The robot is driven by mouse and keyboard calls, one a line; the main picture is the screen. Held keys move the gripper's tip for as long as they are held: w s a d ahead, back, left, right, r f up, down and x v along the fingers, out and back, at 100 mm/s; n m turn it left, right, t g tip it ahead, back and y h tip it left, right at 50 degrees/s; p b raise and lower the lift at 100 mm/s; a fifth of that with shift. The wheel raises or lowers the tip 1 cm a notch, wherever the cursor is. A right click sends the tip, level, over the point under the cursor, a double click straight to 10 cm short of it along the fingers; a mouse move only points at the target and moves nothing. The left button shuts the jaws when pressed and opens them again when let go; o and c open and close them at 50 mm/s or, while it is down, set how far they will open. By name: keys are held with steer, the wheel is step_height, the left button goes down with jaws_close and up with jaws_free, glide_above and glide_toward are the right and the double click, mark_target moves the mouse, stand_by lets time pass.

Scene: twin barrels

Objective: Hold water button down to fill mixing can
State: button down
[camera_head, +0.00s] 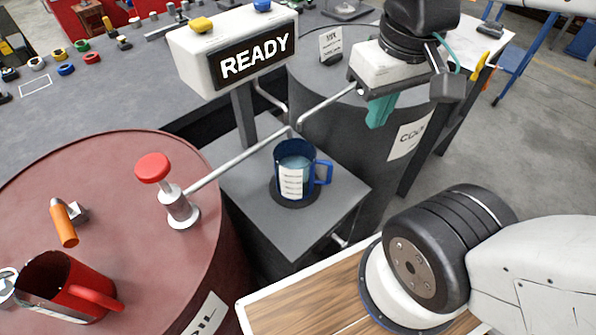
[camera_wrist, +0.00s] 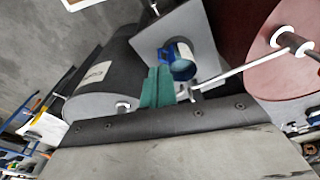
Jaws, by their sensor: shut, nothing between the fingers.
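The blue mixing can (camera_head: 292,180) stands upright on a dark round pad on the grey stand (camera_head: 240,190). It has a white scale label, and pale bluish liquid seems to show inside. The can (camera_wrist: 180,62) also shows in the wrist view. A box reading READY (camera_head: 200,65) has a yellow button (camera_head: 201,24) and a blue button (camera_head: 262,5) on top; no water label is readable. My gripper (camera_head: 378,112), with teal fingers, is shut and empty above the dark barrel (camera_head: 330,130), right of the box. Its fingers (camera_wrist: 157,86) appear beside the can in the wrist view.
A red-topped pump (camera_head: 153,168) stands on the red barrel (camera_head: 120,160), its pipe reaching toward the can. A red mug (camera_head: 62,290) and an orange-handled tap (camera_head: 65,222) are on that barrel. A second pipe (camera_head: 330,105) runs from the dark barrel.

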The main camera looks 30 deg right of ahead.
step_height(320, 180, up, 16)
steer(key=r+m+t+y, duration=0.1)
steer(key=m+t+y, duration=0.3)
steer(key=t, duration=0.3)
glide_above(265, 1)
steer(key=shift+f, duration=0.25)
steer(key=shift+f, duration=4.45)
steer(key=shift+f, duration=0.15)
steer(key=shift+f, duration=0.25)
